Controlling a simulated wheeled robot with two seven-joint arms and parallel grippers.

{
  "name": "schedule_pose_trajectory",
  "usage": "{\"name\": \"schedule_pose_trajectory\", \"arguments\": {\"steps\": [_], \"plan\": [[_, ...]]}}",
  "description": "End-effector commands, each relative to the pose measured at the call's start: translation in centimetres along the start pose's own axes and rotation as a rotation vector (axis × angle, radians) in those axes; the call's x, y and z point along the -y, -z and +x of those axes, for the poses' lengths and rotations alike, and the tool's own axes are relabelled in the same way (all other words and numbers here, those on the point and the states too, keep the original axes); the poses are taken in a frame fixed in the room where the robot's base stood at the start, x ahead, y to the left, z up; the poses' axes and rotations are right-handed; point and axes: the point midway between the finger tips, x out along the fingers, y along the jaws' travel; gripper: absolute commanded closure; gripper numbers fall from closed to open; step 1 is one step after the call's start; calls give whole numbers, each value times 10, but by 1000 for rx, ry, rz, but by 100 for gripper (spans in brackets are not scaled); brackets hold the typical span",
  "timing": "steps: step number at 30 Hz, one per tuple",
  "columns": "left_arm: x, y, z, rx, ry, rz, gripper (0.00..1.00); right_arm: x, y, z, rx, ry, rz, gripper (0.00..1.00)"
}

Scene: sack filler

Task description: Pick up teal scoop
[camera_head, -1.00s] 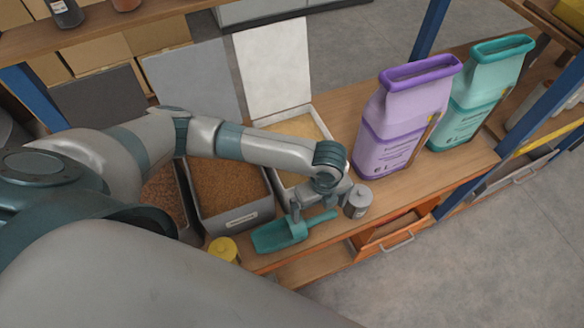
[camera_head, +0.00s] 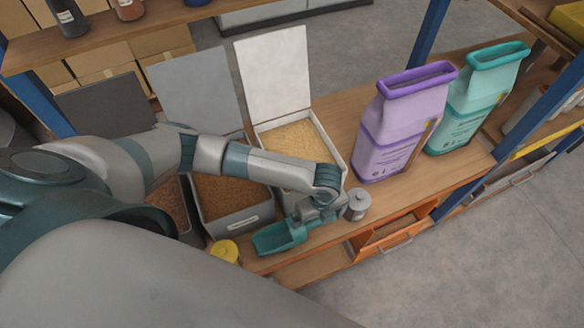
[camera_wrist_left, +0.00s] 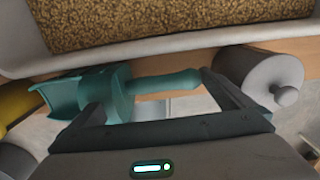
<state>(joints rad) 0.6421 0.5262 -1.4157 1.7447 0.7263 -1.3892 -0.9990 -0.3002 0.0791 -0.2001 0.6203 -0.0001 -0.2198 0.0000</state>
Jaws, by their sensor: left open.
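The teal scoop (camera_head: 278,238) lies on the wooden bench in front of the open bins, its handle pointing right. In the left wrist view the scoop (camera_wrist_left: 118,88) shows its pan at left and its handle between my fingers. My left gripper (camera_head: 312,215) is low over the handle in the head view. In the left wrist view my left gripper (camera_wrist_left: 152,92) is open, one finger by the scoop's pan end and the other near the handle's far end. My right gripper is not in view.
A grey lidded canister (camera_head: 357,204) stands close to the right of my gripper. Bins of grain (camera_head: 232,190) stand behind. Purple (camera_head: 400,125) and teal (camera_head: 478,100) sacks stand farther right. An orange drawer (camera_head: 395,232) is open below.

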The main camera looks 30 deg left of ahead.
Motion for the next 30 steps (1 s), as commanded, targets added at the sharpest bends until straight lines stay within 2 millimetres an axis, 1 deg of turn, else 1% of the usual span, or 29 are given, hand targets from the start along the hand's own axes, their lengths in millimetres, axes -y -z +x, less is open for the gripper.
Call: {"name": "schedule_pose_trajectory", "arguments": {"steps": [14,15,16,17,18,20,21,30], "plan": [[0,0,2,0,0,0,0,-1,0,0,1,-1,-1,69],[0,0,2,0,0,0,5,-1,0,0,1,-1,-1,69],[0,0,2,0,0,0,12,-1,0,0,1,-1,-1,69],[0,0,2,0,0,0,19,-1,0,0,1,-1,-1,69],[0,0,2,0,0,0,29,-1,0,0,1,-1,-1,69],[0,0,2,0,0,0,43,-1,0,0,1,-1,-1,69],[0,0,2,0,0,0,46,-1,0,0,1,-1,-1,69],[0,0,0,0,0,0,46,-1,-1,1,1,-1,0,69]]}}
